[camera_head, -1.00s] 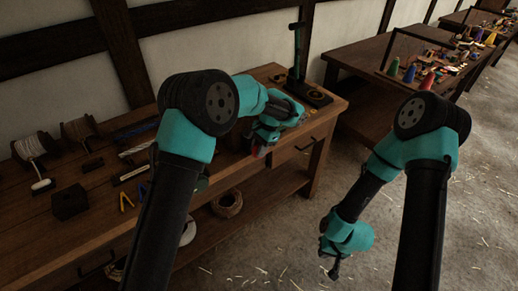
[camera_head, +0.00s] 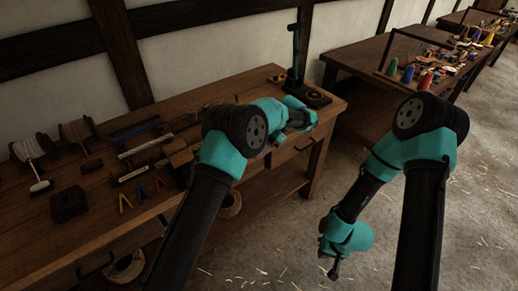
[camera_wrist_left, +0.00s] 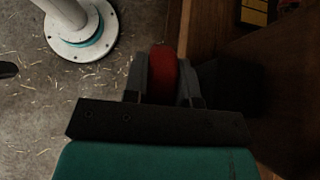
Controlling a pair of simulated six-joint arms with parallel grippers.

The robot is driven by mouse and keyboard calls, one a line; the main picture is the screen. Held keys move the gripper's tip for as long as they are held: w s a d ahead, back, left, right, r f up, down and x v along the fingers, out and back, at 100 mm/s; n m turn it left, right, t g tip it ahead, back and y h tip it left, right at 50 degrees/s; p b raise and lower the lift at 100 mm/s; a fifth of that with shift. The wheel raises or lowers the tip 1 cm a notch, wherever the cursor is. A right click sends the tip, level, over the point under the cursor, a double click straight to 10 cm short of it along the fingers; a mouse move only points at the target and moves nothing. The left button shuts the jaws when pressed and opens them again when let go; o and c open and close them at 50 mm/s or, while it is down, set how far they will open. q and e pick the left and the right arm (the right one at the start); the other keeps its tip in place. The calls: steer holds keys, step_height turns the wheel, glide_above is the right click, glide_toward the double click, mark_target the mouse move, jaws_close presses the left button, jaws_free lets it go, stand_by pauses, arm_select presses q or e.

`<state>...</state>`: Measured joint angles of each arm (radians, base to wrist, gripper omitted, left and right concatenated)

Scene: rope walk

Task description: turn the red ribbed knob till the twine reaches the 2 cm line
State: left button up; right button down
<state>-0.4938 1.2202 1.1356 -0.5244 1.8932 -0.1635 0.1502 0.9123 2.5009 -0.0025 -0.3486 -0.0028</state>
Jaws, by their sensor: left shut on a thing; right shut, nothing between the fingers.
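The red knob (camera_wrist_left: 162,70) shows at the top middle of the left wrist view, between the two dark fingers. My left gripper (camera_wrist_left: 162,88) is shut on it at the bench's front edge. In the head view my left arm covers the knob and the left gripper. My right gripper (camera_head: 334,273) is shut and empty, hanging low over the floor, away from the bench. I cannot make out the twine or the 2 cm line in either view.
The wooden bench (camera_head: 85,240) carries spools, a dark block (camera_head: 68,203) and small tools on its left part. A dark upright stand (camera_head: 296,62) is at its right end. Another table (camera_head: 350,50) with coloured cones stands further right. The straw-strewn floor is open.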

arm_select(q)
steer(key=shift+d+g+y, duration=0.1)
steer(key=shift+g+y, duration=0.2)
steer(key=shift+y, duration=0.1)
steer(key=o, duration=0.9)
